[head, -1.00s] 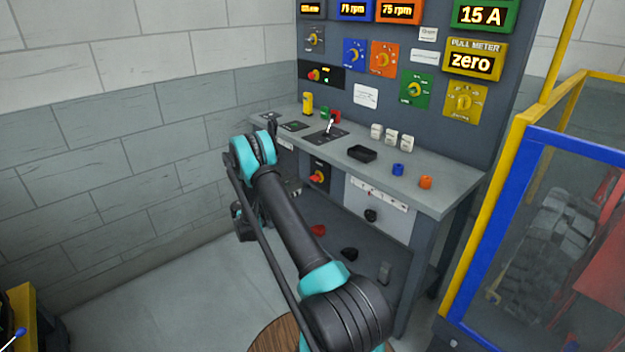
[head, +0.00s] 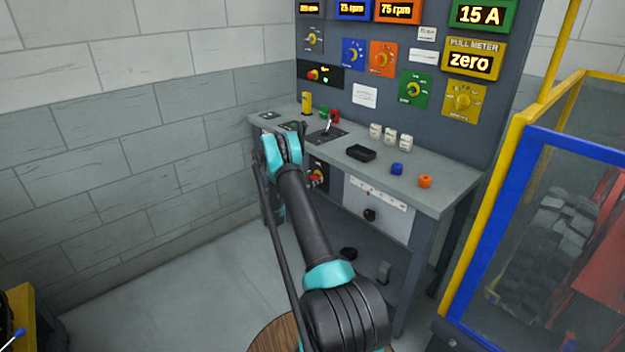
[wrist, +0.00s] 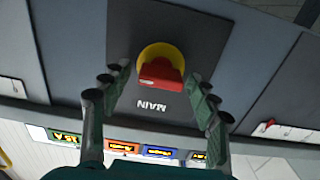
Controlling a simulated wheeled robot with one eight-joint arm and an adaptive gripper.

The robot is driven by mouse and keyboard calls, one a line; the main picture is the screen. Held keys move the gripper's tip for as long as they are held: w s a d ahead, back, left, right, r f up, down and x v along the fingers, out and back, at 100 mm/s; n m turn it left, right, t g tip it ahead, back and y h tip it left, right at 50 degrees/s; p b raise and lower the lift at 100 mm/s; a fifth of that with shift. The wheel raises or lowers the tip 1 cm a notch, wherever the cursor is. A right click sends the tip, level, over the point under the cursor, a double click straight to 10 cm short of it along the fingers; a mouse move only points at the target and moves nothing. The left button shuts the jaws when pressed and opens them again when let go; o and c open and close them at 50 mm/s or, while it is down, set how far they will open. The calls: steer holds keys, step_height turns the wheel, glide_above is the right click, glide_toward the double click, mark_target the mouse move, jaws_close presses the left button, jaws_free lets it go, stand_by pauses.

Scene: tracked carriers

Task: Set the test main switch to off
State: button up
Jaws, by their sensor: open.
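The main switch is a red knob (wrist: 161,73) on a yellow disc (wrist: 150,49), set in a dark plate (wrist: 205,35) with the word MAIN, which reads upside down in the wrist view. In the head view the switch's red knob (head: 316,177) shows on the panel under the bench top, just right of my arm. My gripper (wrist: 159,84) is open in the wrist view, with one finger to the left and one to the right of the knob, apparently clear of it. In the head view my gripper is hidden behind my arm.
Above the switch is the bench top (head: 440,197), with a black tray (head: 361,153), a lever (head: 329,125), and blue (head: 397,169) and orange (head: 425,181) knobs. A white panel (head: 390,222) is right of the switch. A blue-and-yellow framed cage (head: 480,215) stands at the right.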

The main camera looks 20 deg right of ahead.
steer(key=shift+c, duration=0.4)
steer(key=c, duration=1.1)
